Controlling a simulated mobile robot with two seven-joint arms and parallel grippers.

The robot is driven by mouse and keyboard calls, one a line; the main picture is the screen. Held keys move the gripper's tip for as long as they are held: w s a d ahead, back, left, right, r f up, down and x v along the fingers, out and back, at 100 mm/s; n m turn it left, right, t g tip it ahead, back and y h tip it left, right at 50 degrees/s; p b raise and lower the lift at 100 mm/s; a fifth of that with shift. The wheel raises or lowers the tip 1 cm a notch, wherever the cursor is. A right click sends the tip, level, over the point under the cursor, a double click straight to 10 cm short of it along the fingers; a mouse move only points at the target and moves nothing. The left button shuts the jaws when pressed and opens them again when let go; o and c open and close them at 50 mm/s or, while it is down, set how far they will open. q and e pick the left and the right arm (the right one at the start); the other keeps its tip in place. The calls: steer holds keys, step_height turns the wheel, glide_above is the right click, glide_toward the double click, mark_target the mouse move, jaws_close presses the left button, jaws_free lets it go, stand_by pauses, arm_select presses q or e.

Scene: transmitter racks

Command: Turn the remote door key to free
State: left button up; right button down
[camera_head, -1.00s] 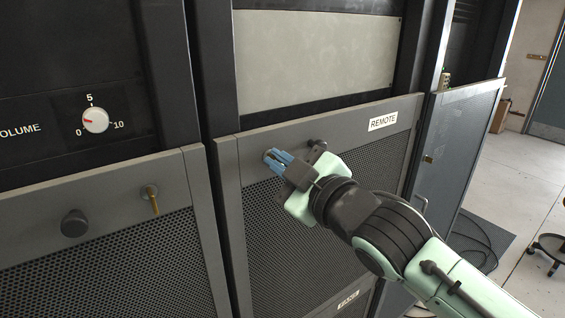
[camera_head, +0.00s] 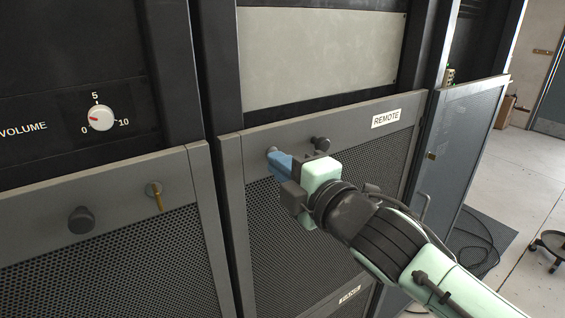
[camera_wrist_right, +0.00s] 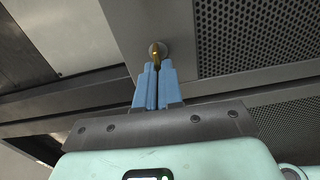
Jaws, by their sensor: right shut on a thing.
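The remote door (camera_head: 330,230) is a grey mesh panel with a white REMOTE label (camera_head: 386,118) at its upper right. My right gripper (camera_head: 275,160) is at the door's upper left with its blue fingers at the lock. In the right wrist view the fingers (camera_wrist_right: 156,72) are shut on the brass key (camera_wrist_right: 155,58), which sits in a round lock (camera_wrist_right: 158,49). In the head view the fingers hide the key, and the lock is mostly hidden. My left gripper is not in view.
A dark knob (camera_head: 320,144) on the remote door is close to my right gripper. The left door carries another dark knob (camera_head: 81,220) and a brass key (camera_head: 158,199) hanging in its lock. A volume dial (camera_head: 101,118) is above it. Floor at right holds a stool base (camera_head: 548,246).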

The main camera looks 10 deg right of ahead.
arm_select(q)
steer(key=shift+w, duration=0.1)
arm_select(e)
steer(key=shift+n, duration=0.4)
steer(key=c, duration=1.3)
jaws_free()
steer(key=shift+s, duration=0.1)
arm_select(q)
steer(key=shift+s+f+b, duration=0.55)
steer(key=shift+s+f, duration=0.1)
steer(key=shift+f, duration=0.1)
arm_select(e)
steer(key=v, duration=1.3)
steer(key=shift+s, duration=0.15)
